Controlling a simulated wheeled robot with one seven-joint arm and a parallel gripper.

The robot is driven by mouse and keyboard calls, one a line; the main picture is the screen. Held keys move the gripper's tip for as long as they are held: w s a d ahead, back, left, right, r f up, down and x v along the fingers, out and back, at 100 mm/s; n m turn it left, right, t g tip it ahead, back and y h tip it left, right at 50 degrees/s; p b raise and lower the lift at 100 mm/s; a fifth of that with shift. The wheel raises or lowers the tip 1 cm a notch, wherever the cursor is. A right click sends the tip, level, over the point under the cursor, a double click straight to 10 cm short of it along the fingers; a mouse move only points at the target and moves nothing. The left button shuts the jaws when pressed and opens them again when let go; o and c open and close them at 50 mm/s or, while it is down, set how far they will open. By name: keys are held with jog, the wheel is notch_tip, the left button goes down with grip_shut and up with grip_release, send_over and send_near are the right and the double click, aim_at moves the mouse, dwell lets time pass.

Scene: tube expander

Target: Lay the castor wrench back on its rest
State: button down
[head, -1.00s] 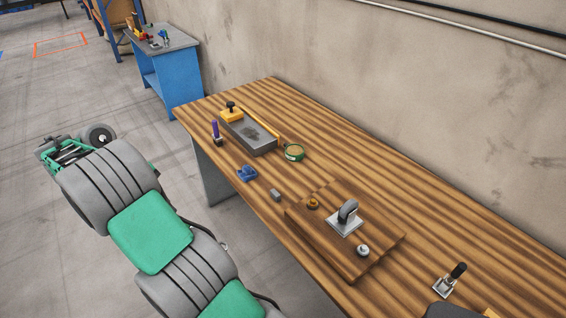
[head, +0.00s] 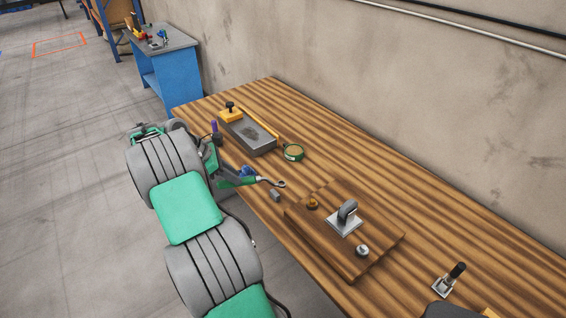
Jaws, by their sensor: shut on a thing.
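The castor wrench (head: 268,181) is a slim grey tool with a ring-shaped end, pointing right over the table's front edge. My gripper (head: 230,181), with green parts, is shut on the wrench's left end. A small blue holder (head: 247,171) is just behind the wrench and partly covered by it. A small grey block (head: 275,195) sits just below the ring end. I cannot tell for certain which of these is the rest, nor whether the wrench touches either one.
A wooden board (head: 330,250) with a grey castor (head: 347,213) is to the right. Behind stand a grey tray (head: 240,138), a green-rimmed round dish (head: 293,152) and a purple-handled tool (head: 214,128). A black-handled tool (head: 455,272) is at far right. The table (head: 380,180) is clear toward the wall.

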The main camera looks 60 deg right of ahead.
jog(key=s+d+f+n+t+h, duration=0.1)
jog(key=s+d+n, duration=0.3)
jog(key=s+d, duration=0.7)
jog(key=d+h, duration=0.1)
jog(key=d, duration=0.2)
jog(key=shift+d+f+h, duration=0.2)
jog(key=shift+f+h, duration=0.1)
jog(key=shift+r+p, duration=0.2)
jog(key=shift+p, duration=0.45)
notch_tip(320, 180, down, 6)
jog(key=b, duration=0.3)
jog(key=shift+f, duration=0.2)
jog(key=shift+p, duration=0.4)
jog(key=shift+f+b, duration=0.5)
jog(key=shift+f, duration=0.55)
jog(key=c, duration=1.1)
grip_release()
jog(key=shift+c, duration=0.2)
